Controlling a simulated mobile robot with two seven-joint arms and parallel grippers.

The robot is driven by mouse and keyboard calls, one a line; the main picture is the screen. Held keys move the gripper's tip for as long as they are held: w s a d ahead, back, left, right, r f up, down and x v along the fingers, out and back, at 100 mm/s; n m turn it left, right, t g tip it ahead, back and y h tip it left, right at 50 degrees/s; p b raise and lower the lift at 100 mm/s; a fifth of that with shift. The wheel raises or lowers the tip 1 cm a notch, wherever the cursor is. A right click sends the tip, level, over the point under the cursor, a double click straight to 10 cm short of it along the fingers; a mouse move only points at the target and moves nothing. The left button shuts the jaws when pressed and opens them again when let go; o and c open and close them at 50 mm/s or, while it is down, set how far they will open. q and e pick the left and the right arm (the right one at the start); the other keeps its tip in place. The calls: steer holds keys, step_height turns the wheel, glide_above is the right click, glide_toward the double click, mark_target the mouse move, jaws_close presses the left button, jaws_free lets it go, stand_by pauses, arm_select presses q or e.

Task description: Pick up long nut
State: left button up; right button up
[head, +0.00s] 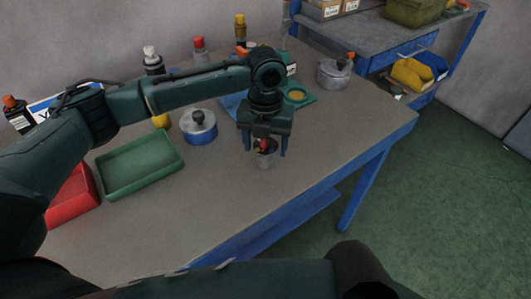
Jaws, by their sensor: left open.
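My left gripper (266,151) is open and points down over the table (330,150). Its two fingers stand on either side of a small grey cup (265,160). Something red and dark shows at the cup's top, partly hidden by the gripper. I cannot make out a long nut for certain; it may be hidden or too small to tell. Part of my right arm shows along the bottom edge, but its gripper is out of view.
A green tray (140,164) and a red bin (72,196) lie at left. A blue-and-grey lidded pot (199,127), another metal pot (334,74) and several bottles stand further back. The table's front right is clear. A blue-framed bench (375,35) stands behind.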

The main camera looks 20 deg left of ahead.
arm_select(q)
steer(key=shift+c, duration=0.5)
steer(key=shift+r, duration=0.15)
steer(key=c, duration=1.2)
